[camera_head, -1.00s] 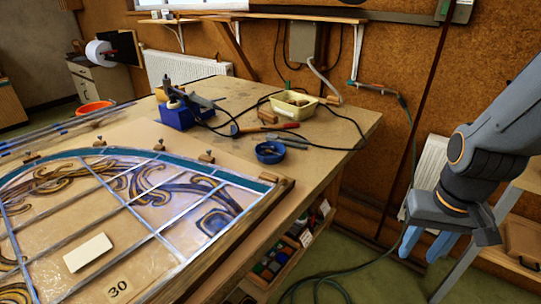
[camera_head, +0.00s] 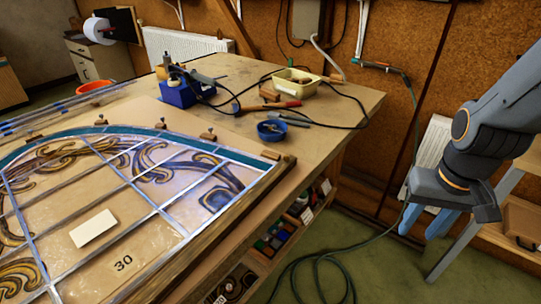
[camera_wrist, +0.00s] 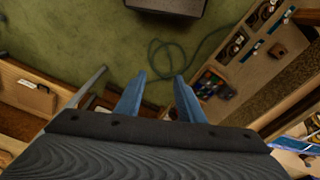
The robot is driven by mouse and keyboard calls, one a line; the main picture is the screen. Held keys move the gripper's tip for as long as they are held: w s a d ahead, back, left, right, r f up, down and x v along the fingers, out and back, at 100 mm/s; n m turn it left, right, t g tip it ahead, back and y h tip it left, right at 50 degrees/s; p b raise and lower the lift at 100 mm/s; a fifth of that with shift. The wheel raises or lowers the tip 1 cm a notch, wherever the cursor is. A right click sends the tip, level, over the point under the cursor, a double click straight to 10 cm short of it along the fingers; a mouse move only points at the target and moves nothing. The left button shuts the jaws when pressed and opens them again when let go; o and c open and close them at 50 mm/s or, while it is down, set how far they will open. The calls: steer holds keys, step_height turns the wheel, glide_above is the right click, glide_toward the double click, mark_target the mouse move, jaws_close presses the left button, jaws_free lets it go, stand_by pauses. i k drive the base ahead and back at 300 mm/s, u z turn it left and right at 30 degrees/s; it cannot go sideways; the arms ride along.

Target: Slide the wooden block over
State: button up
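Several small wooden blocks sit along the curved top edge of the leaded panel (camera_head: 130,235) on the bench in the head view. One block (camera_head: 208,136) is near the panel's upper right, and another (camera_head: 270,155) is at its right corner. A further wooden block (camera_head: 269,95) lies beside the cream tray. I cannot tell which one the task means. My gripper (camera_head: 428,222) is right of the bench, over the floor, well apart from all of them. In the wrist view its two blue fingers (camera_wrist: 160,80) are apart with nothing between them.
A cream tray (camera_head: 296,82), a blue bowl (camera_head: 272,131), a blue soldering stand (camera_head: 186,92) and tools with dark cable lie on the bench. A white card (camera_head: 93,228) lies on the panel. A green hose (camera_head: 325,258) curls on the floor beside wooden shelving (camera_head: 519,222).

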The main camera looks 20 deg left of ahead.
mark_target(268, 154)
steer(key=z, duration=0.2)
steer(key=i, duration=0.7)
steer(key=u, duration=2.4)
